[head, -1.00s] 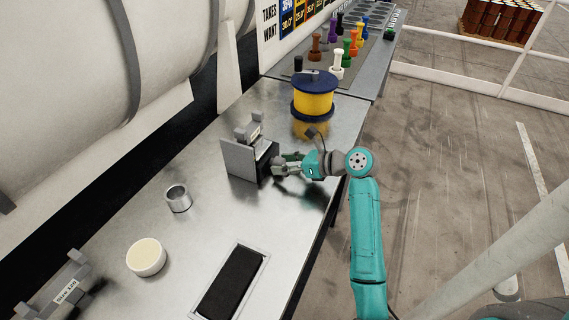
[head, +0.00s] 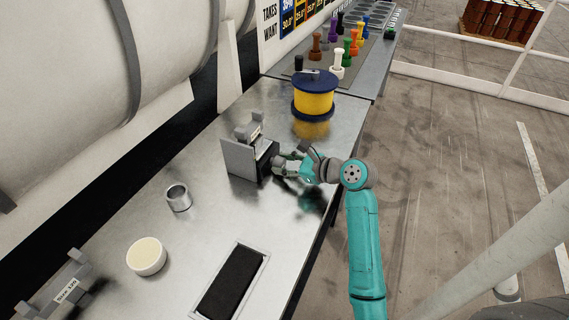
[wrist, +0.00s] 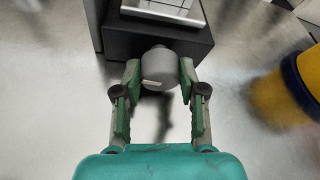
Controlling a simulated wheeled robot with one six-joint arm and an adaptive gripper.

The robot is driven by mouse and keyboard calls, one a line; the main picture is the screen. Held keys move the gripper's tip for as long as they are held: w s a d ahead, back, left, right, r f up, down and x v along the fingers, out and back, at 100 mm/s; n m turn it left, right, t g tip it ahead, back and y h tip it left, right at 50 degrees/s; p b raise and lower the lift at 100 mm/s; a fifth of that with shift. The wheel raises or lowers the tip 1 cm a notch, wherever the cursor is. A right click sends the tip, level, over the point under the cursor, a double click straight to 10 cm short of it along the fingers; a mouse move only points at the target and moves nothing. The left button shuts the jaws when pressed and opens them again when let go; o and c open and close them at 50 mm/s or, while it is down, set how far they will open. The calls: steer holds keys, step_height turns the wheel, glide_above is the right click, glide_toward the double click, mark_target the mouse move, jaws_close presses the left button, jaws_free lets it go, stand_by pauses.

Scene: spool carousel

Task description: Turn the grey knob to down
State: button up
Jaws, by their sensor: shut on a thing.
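The grey knob (wrist: 160,70) sticks out from the front of a dark box (wrist: 195,42) in the wrist view. It has a pale mark low on its left side. My gripper (wrist: 160,82) is shut on the knob, one finger on each side of it. In the head view my gripper (head: 282,165) is at the right face of the grey and black device (head: 240,158), and the knob is mostly hidden there by the fingers.
A yellow and blue spool (head: 313,97) stands behind the device. A metal cup (head: 178,198), a cream-topped round tub (head: 147,257) and a black pad (head: 232,284) are on the steel table. Coloured pegs (head: 337,66) stand farther back.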

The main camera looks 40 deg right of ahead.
steer(key=o, duration=1.1)
steer(key=shift+o, duration=0.2)
steer(key=shift+s, duration=0.1)
steer(key=v, duration=1.1)
steer(key=shift+s+d+r, duration=0.1)
steer(key=shift+s, duration=0.3)
